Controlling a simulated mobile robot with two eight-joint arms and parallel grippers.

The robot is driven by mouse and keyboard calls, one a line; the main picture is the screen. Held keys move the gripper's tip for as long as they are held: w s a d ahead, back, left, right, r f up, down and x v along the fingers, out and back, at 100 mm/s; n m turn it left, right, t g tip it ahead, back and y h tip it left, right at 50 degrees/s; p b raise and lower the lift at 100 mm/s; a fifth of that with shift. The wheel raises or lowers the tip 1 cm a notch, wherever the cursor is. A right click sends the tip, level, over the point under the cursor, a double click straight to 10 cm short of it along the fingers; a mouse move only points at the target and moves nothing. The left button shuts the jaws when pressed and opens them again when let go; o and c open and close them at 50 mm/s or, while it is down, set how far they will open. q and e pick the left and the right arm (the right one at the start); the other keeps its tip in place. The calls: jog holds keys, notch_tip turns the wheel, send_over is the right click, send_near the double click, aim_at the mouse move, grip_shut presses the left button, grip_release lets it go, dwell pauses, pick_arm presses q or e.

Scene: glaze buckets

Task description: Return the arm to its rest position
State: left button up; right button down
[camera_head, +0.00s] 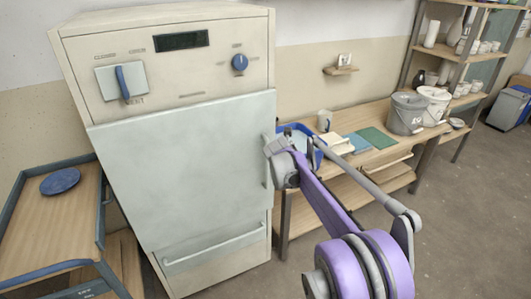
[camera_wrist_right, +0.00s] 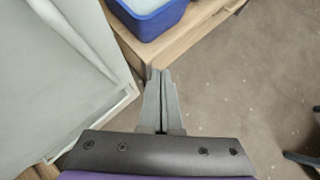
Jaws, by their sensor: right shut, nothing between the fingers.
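My right arm (camera_head: 335,210) reaches in from the lower right of the head view, in front of the workbench. Its gripper is hidden behind the arm's own links there. In the right wrist view my right gripper (camera_wrist_right: 160,73) has its two grey fingers together with nothing between them. It is in the air over the floor, close to the bench's front corner and the white cabinet. My left gripper is not in view.
The white cabinet (camera_head: 185,150) stands to the left of my arm. The wooden workbench (camera_head: 385,158) carries a blue bin (camera_head: 288,129), a grey bucket (camera_head: 406,114) and a white bucket (camera_head: 433,104). A cart (camera_head: 70,215) holds a blue disc (camera_head: 60,181).

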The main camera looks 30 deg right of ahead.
jog(key=s+a+r+m+y+p, duration=0.1)
jog(key=s+a+r+m+p, duration=0.1)
jog(key=s+a+m, duration=0.3)
jog(key=s+a+r+m+y+p, duration=0.1)
jog(key=s+a+r+m, duration=0.15)
jog(key=a, duration=0.55)
jog(key=s+a+f+m+y+p, duration=0.2)
jog(key=s+a+m+p, duration=0.1)
jog(key=s+a+m, duration=0.6)
jog(key=s+a+f+m+y+p, duration=0.2)
jog(key=s+a+m, duration=0.7)
jog(key=s, duration=0.6)
jog(key=shift+s+a+f+y+p, duration=0.25)
jog(key=shift+a+y+p, duration=0.25)
jog(key=shift+a, duration=0.3)
